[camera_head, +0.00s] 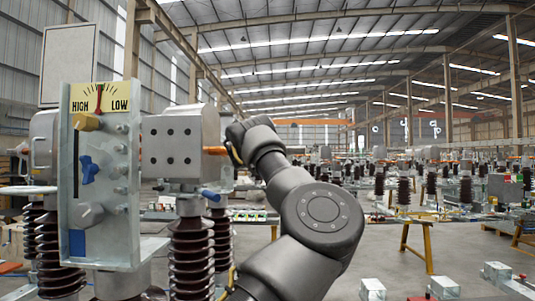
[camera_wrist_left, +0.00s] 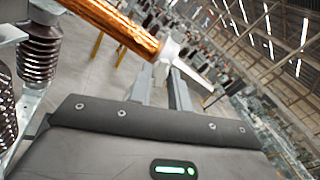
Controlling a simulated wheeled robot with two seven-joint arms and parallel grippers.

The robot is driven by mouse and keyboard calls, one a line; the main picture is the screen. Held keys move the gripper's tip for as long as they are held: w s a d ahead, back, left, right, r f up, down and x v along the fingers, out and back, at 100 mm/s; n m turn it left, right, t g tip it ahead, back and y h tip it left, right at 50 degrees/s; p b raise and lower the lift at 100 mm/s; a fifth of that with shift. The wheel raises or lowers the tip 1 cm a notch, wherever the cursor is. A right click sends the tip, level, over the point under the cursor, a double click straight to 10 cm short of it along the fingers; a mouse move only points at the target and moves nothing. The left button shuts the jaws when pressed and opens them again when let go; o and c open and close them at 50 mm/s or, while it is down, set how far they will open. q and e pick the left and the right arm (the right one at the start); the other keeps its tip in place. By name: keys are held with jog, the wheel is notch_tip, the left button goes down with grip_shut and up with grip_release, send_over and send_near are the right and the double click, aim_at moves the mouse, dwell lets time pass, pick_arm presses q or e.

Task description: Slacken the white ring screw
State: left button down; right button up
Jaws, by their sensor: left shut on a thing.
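In the left wrist view, the white ring screw (camera_wrist_left: 193,74) sits at the end of a copper-coloured rod (camera_wrist_left: 118,24). My left gripper (camera_wrist_left: 167,66) has its two grey fingers closed on the white piece. The fingers cover part of it, and its ring shape is not clear. In the head view, one dark arm of mine reaches up to the right side of the grey metal housing (camera_head: 172,146), near a short orange-copper end (camera_head: 216,151). The gripper and the screw cannot be made out there. My right gripper is in neither view.
A metal panel with a HIGH/LOW dial (camera_head: 99,98), knobs and a blue handle (camera_head: 89,170) stands at the left. Brown ribbed insulators (camera_head: 191,255) support the housing. A yellow trestle (camera_head: 417,235) stands at right.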

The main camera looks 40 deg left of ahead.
pick_arm(q)
jog(key=n, duration=0.7)
jog(key=shift+r+n, duration=0.1)
jog(key=shift+n, duration=0.3)
dwell(0.4)
jog(key=c, duration=1.3)
grip_release()
